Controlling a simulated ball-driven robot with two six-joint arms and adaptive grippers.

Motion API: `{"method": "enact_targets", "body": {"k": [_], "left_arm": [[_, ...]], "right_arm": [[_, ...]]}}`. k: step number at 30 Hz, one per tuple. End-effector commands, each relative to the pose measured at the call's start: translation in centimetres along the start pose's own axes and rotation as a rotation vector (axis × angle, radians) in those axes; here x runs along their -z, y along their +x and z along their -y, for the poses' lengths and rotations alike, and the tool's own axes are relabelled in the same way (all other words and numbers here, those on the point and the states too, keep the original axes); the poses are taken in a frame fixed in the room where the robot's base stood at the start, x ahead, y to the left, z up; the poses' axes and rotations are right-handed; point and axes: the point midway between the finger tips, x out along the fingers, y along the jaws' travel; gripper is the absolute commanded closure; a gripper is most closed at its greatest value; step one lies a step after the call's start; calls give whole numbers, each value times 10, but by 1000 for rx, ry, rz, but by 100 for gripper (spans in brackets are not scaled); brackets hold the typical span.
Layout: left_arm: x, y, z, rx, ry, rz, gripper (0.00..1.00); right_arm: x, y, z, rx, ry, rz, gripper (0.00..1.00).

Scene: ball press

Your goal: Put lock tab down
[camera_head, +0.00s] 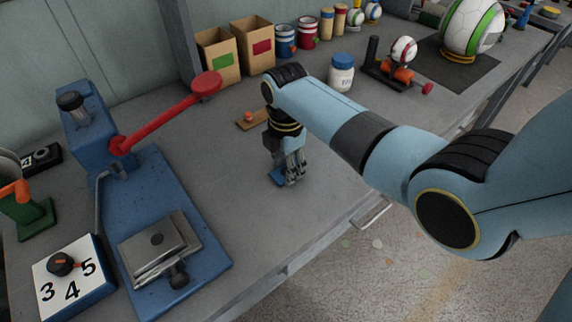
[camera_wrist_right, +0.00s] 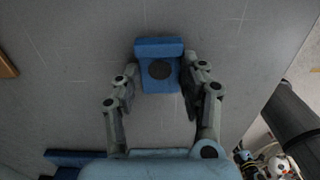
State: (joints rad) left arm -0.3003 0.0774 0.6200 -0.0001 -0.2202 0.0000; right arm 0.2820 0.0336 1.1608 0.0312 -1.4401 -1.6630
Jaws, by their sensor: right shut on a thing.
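The lock tab is a small blue piece with a wider end and a dark round spot; it shows between the fingers in the right wrist view (camera_wrist_right: 158,48) and low by the bench top in the head view (camera_head: 276,178). My right gripper (camera_head: 291,176) points down over the bench, with its fingers on both sides of the tab in the right wrist view (camera_wrist_right: 160,84). It is shut on the tab. I cannot tell whether the tab touches the bench. My left gripper is not in view.
A blue press with a red lever (camera_head: 165,124) stands at the left, with a numbered dial box (camera_head: 75,284) in front. A small wooden board (camera_head: 250,122) lies behind my gripper. Cardboard boxes (camera_head: 218,58) and a white jar (camera_head: 341,76) stand farther back. Bare bench (camera_head: 235,190) surrounds the gripper.

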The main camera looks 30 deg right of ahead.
Motion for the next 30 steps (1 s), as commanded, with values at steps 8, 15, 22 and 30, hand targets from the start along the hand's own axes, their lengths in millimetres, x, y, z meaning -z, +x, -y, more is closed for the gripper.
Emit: {"method": "enact_targets", "body": {"k": [8, 15, 22, 30], "left_arm": [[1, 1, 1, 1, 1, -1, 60], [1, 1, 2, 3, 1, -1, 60], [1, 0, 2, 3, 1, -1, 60], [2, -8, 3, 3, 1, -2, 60]], "right_arm": [[0, 2, 0, 0, 0, 0, 74], [0, 2, 0, -1, 0, 0, 34], [0, 1, 0, -1, 0, 0, 34], [0, -39, -1, -5, 0, 0, 34]]}}
